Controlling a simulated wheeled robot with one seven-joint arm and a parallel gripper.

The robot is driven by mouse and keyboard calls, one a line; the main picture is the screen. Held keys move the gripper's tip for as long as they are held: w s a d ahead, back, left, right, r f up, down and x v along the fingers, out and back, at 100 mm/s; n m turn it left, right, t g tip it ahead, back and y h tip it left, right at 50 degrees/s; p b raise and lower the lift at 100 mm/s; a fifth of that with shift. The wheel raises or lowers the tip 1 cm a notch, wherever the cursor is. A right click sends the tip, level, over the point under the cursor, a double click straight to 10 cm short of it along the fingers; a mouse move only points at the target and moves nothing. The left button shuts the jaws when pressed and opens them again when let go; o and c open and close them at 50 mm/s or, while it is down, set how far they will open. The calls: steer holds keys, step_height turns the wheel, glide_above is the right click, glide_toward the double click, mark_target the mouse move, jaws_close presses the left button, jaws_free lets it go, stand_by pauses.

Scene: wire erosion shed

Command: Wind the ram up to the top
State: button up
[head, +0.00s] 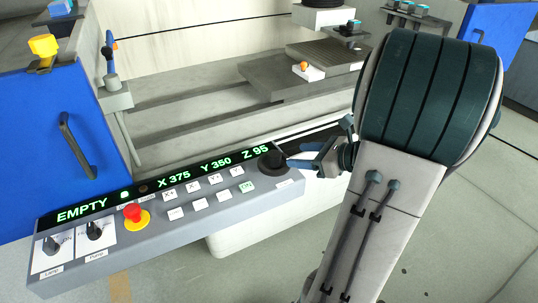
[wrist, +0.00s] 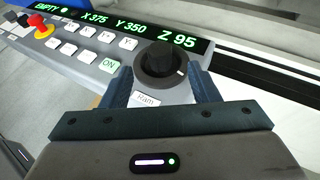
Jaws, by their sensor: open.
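A black round ram knob (head: 272,162) sits at the right end of the grey control panel (head: 155,233). In the wrist view the knob (wrist: 160,67) has a raised grip bar and a white mark at its right side, above a label reading "Ram". My gripper (head: 300,160) is open at the knob. In the wrist view its two blue fingers (wrist: 160,84) stand on either side of the knob; I cannot tell whether they touch it. The green display (head: 165,185) reads EMPTY, X 375, Y 350, Z 95.
The panel also carries a red emergency button (head: 133,212), several white keys, a lit green ON key (head: 246,187) and two rotary switches at left. A blue door (head: 55,135) with a dark handle stands behind left. The machine's work area lies behind the panel.

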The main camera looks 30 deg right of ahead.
mark_target(276, 154)
steer(key=b+x, duration=0.1)
steer(key=x, duration=1)
steer(key=shift+f, duration=0.1)
steer(key=c, duration=1)
